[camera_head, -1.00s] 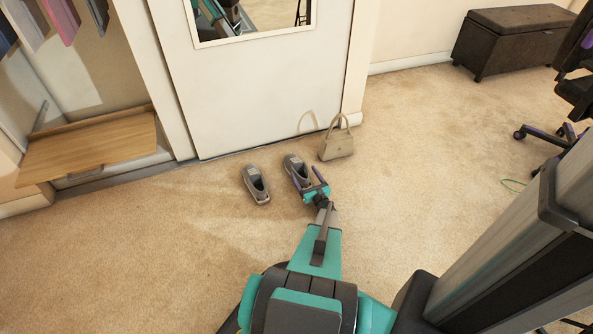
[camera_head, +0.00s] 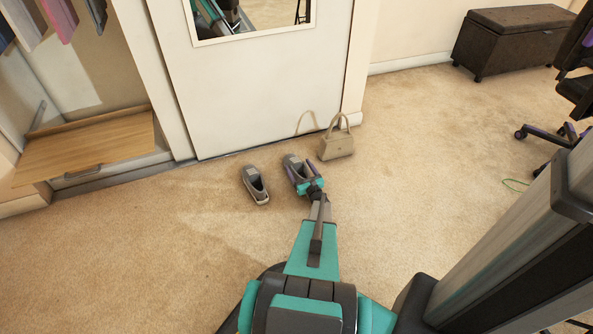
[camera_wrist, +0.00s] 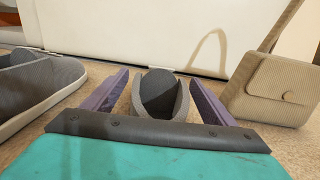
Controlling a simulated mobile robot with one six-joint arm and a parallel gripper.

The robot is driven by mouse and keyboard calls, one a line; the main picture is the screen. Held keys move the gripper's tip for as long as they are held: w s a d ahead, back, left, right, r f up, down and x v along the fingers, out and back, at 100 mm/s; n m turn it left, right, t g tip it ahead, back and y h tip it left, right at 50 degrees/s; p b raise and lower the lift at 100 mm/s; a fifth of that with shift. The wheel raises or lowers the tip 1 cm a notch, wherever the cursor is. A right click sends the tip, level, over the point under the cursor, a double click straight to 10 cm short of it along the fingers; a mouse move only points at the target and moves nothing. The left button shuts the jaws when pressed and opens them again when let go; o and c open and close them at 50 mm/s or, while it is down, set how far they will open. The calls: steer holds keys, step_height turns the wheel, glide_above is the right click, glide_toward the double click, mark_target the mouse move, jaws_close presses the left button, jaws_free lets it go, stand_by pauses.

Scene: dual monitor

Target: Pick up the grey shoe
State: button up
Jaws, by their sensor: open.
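Two grey shoes stand on the carpet in front of the white sliding door. The right grey shoe (camera_head: 292,163) is at my gripper (camera_head: 309,177). In the wrist view this shoe (camera_wrist: 160,98) shows heel-on between the two purple fingers of my gripper (camera_wrist: 160,97). The fingers are open, with a gap visible on each side of the shoe. The left grey shoe (camera_head: 256,184) stands apart to the left; it also shows at the left edge of the wrist view (camera_wrist: 38,92). My gripper hides part of the right shoe in the head view.
A beige handbag (camera_head: 337,146) stands close to the right of the right shoe, and in the wrist view (camera_wrist: 270,88) it is beside the right finger. The door (camera_head: 260,95) is just behind. A wooden shelf (camera_head: 85,150) is at left. Open carpet lies in front.

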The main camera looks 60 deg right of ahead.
mark_target(299, 174)
steer(key=c, duration=1.3)
steer(key=shift+r, duration=0.2)
steer(key=shift+r+p, duration=0.35)
steer(key=shift+r, duration=0.25)
step_height(299, 174, up, 2)
steer(key=shift+r+p, duration=0.2)
steer(key=shift+p, duration=0.3)
steer(key=s+a+p, duration=0.1)
steer(key=a, duration=0.4)
steer(key=s+a+p, duration=0.1)
steer(key=a, duration=0.4)
steer(key=s+a+r+p, duration=0.1)
steer(key=a, duration=0.4)
steer(key=shift+s+a+r, duration=0.1)
steer(key=shift+s+a, duration=0.1)
steer(key=shift+a, duration=0.1)
